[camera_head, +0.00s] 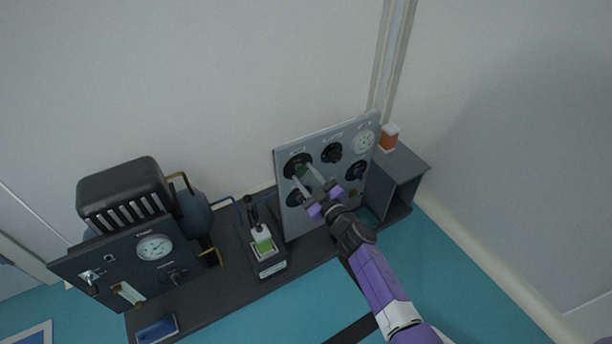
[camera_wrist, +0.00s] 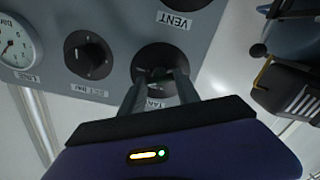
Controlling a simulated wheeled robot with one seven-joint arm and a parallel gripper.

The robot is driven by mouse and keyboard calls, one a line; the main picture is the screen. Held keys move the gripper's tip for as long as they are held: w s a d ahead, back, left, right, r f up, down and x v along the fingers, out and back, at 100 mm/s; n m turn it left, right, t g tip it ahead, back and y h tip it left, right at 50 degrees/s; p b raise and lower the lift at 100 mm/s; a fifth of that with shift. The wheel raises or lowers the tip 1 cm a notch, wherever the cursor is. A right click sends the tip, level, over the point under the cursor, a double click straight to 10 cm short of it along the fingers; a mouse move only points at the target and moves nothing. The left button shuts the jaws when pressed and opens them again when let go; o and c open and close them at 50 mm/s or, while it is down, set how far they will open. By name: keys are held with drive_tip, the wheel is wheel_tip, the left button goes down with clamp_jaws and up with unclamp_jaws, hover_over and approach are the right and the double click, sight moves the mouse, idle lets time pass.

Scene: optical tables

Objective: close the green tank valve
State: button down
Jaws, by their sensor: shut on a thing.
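The green tank valve (camera_head: 297,161) is a knob with a dark round base at the upper left of a grey upright panel (camera_head: 315,144). In the wrist view the valve (camera_wrist: 158,62) sits at the centre, with an upside-down label that seems to read TANK partly hidden beside it. My gripper (camera_head: 305,171) reaches the panel from the lower right. In the wrist view its two fingers (camera_wrist: 160,78) lie on either side of the knob and are shut on it. The fingers hide part of the knob, so its exact turn is hard to tell.
The panel also carries a dark knob (camera_head: 331,153), a gauge (camera_head: 363,141) and a lower-left knob (camera_head: 297,196). A dark control box (camera_head: 132,262), a small device with a green screen (camera_head: 264,246) and an orange jar (camera_head: 389,137) stand nearby. The wall behind is bare.

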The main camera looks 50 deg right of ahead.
drive_tip(key=n, duration=0.6)
drive_tip(key=shift+n, duration=0.3)
drive_tip(key=n+b, duration=0.1)
drive_tip(key=n, duration=0.5)
idle(0.3)
drive_tip(key=shift+f, duration=0.1)
drive_tip(key=c, duration=0.9)
unclamp_jaws()
drive_tip(key=shift+s, duration=0.15)
drive_tip(key=p+v, duration=0.1)
drive_tip(key=v, duration=0.6)
drive_tip(key=shift+s+a, duration=0.15)
drive_tip(key=shift+s, duration=0.15)
